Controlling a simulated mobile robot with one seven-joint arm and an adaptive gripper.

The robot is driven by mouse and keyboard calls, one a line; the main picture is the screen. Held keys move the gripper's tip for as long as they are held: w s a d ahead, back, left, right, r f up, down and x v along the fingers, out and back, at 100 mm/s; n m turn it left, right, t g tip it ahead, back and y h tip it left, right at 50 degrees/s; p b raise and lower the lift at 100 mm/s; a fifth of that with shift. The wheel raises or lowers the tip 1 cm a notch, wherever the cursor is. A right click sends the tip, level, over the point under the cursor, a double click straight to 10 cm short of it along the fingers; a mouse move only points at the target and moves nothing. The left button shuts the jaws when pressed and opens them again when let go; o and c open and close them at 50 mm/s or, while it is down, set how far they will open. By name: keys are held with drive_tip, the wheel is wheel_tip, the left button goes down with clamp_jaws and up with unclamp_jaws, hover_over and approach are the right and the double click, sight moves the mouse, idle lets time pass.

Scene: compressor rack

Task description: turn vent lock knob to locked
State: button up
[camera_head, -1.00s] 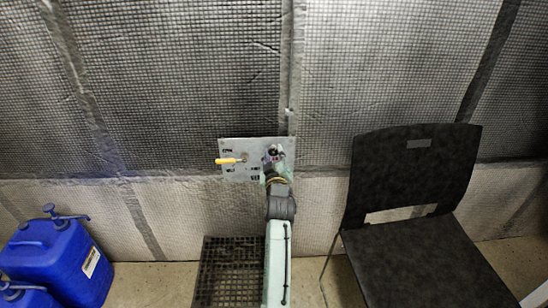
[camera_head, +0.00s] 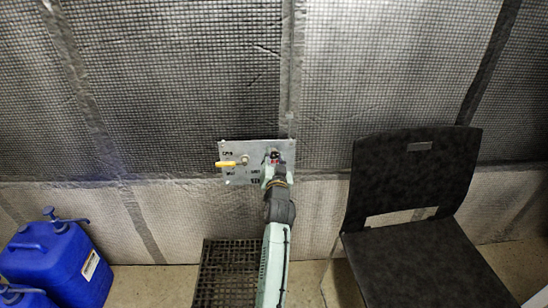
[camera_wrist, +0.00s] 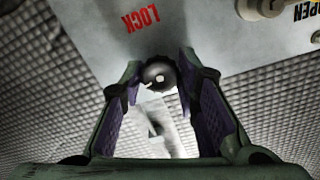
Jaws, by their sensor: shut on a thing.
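The vent lock knob (camera_wrist: 158,76) is a dark round knob with a pale centre, seen in the wrist view near a red LOCK label (camera_wrist: 140,18) that appears rotated. My gripper (camera_wrist: 163,70) is shut on the knob, with one finger on each side of it. The knob's pointing direction is hard to read. In the head view my gripper (camera_head: 273,168) is against the right half of the grey metal panel (camera_head: 232,147). My wrist hides most of the knob there.
A black chair (camera_head: 410,190) stands at the right. Blue canisters (camera_head: 55,262) are at the lower left. A black grate (camera_head: 225,275) lies below the panel.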

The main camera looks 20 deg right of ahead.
drive_tip(key=shift+m, duration=1.2)
drive_tip(key=o, duration=1.2)
drive_tip(key=shift+c, duration=0.2)
drive_tip(key=v, duration=1.2)
